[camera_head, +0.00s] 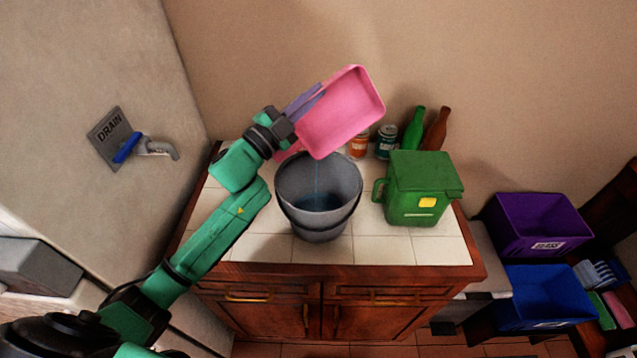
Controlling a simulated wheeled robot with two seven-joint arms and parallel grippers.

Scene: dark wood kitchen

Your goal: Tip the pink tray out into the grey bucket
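The pink tray (345,112) is tilted steeply above the back of the grey bucket (318,218), its open side facing me. A thin bluish stream falls from its lower edge into the bucket. Blue-grey liquid (318,203) shows at the bottom of the bucket. The bucket stands upright on the tiled counter. My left gripper (304,104) is shut on the tray's left edge, with its purple-grey fingers along that side. My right gripper is not in view.
A green lidded bin (415,190) stands right of the bucket. Behind it are cans (386,142), a green bottle (414,129) and a brown bottle (437,130). Purple (540,225) and blue (548,296) crates are at right. A tap (155,147) is on the left wall.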

